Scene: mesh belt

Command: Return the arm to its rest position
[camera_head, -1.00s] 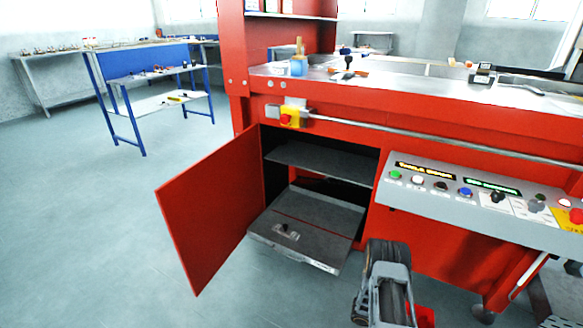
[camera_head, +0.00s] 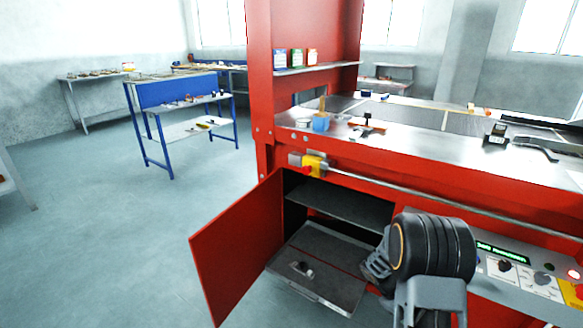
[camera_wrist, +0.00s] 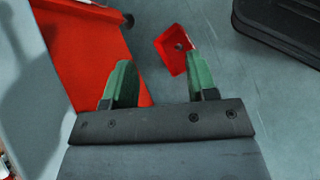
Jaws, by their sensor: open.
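My gripper (camera_wrist: 158,80) is open in the wrist view, its two green fingers apart with nothing between them. It points down toward the grey floor. A small red bin (camera_wrist: 164,54) with a small dark round item in it lies beyond the fingertips, toward the right finger. In the head view my arm (camera_head: 432,250) is raised at the lower right, in front of the red machine. It covers part of the open cabinet and control panel. My fingers cannot be made out there.
The red cabinet door (camera_head: 238,248) stands open to the left. A grey drawer (camera_head: 325,265) is pulled out, with a small item on it. The control panel (camera_head: 535,272) is close on the right. A blue workbench (camera_head: 180,115) stands farther back.

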